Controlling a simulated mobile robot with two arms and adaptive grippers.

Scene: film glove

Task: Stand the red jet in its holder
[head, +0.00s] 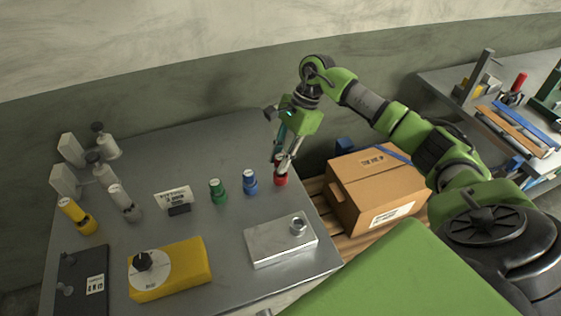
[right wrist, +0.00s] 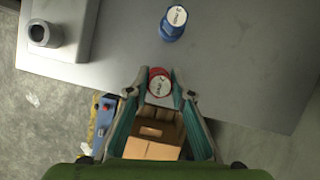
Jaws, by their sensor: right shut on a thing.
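The red jet (head: 281,180) is a small red cylinder at the right edge of the grey table. It also shows in the right wrist view, with a pale labelled top (right wrist: 160,81). My right gripper (head: 283,169) points down and is shut on the red jet, one finger on each side. I cannot tell whether the jet touches the table. A pale metal block with a round hollow socket, which looks like the holder (head: 270,247), lies nearer on the table; it also shows at the upper left of the right wrist view (right wrist: 74,45). My left gripper is out of view.
A blue jet (head: 250,183) and a green jet (head: 218,192) stand left of the red one. A yellow timer box (head: 190,275) and a small sign (head: 174,196) are farther left. A cardboard box (head: 370,195) sits beyond the table's right edge. Table between jets and block is clear.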

